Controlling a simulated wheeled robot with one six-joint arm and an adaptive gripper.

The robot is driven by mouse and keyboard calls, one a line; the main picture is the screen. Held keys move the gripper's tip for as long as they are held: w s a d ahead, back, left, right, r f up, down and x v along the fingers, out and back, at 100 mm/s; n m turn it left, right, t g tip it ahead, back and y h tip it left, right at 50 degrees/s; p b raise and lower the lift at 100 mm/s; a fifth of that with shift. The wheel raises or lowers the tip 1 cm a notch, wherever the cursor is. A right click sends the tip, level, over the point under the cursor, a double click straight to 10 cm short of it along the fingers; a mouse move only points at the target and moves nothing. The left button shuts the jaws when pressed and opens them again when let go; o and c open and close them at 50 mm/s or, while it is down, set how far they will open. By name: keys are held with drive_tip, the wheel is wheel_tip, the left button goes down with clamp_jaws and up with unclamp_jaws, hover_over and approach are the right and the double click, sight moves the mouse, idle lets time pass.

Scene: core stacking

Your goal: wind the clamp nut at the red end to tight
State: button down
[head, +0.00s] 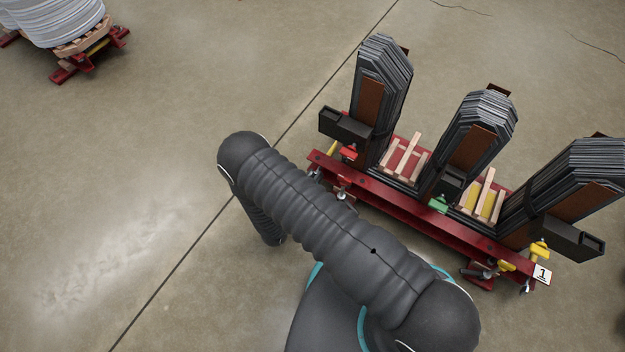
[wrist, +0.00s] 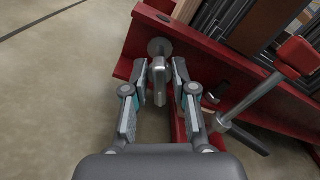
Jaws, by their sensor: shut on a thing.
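In the wrist view, the metal clamp nut (wrist: 159,82) sticks out from a round washer (wrist: 158,47) on the red beam (wrist: 205,52). My gripper (wrist: 162,75) has one finger on each side of the nut and is shut on it. Any small gap between pads and nut is too small to make out. In the head view, red-marked clamp parts (head: 348,152) show at the left end of the red beam (head: 395,192).
A red-ended clamp handle (wrist: 298,57) stands right of my gripper in the wrist view. Several dark laminated core legs (head: 380,85) rise behind the beam. A green marker (head: 438,204) and a yellow one (head: 539,249) lie rightward. Open floor (head: 150,170) lies left.

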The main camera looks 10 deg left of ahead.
drive_tip(key=shift+f+m+b, duration=0.1)
drive_tip(key=shift+m+b, duration=0.25)
drive_tip(key=shift+m, duration=1.05)
drive_tip(key=c, duration=0.9)
unclamp_jaws()
drive_tip(key=shift+o, duration=0.2)
